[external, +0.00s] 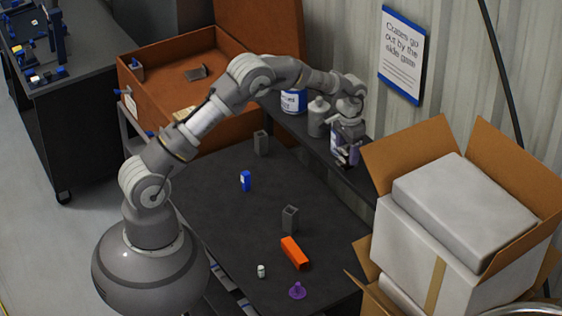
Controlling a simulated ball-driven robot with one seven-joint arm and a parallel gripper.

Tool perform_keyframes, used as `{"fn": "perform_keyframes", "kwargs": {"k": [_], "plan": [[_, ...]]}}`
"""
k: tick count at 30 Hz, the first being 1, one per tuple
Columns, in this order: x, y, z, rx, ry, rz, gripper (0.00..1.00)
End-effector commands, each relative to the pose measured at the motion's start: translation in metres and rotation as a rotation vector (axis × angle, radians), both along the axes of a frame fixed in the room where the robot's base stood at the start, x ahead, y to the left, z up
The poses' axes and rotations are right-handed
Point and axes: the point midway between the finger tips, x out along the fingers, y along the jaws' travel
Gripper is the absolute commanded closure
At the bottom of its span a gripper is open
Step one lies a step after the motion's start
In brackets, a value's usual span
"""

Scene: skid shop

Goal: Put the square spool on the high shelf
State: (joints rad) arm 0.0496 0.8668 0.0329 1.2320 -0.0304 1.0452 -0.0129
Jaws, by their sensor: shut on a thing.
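My gripper (346,157) is at the right part of the dark high shelf (365,182), which runs along the wall behind the table. It is shut on a small purple thing (354,153), which seems to be the square spool. The fingers hide much of it, so its shape is unclear. I cannot tell whether it touches the shelf. A separate purple piece with a round base (298,291) stands at the table's front edge.
A grey bottle (318,118) and a blue-and-white tub (293,101) stand on the shelf left of my gripper. Open cartons (425,240) crowd the right. The dark table (215,185) holds grey square tubes (290,219), a blue bottle (246,181) and an orange block (295,253).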

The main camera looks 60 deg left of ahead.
Motion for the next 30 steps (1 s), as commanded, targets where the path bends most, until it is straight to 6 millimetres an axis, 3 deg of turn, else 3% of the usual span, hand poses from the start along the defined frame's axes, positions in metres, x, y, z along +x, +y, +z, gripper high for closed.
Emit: {"fn": "perform_keyframes", "kwargs": {"k": [3, 7, 17, 27, 28, 30], "plan": [[0.023, -0.001, -0.001, 0.0, -0.001, 0.0, 0.8], [0.033, -0.001, -0.002, 0.0, -0.002, 0.0, 0.8], [0.035, -0.001, -0.036, 0.0, -0.001, 0.0, 0.8], [0.035, -0.001, -0.042, 0.0, -0.002, 0.0, 0.8], [0.035, -0.001, -0.042, 0.0, -0.001, 0.0, 0.38], [0.035, -0.001, -0.041, 0.0, -0.001, 0.0, 0.22]]}}
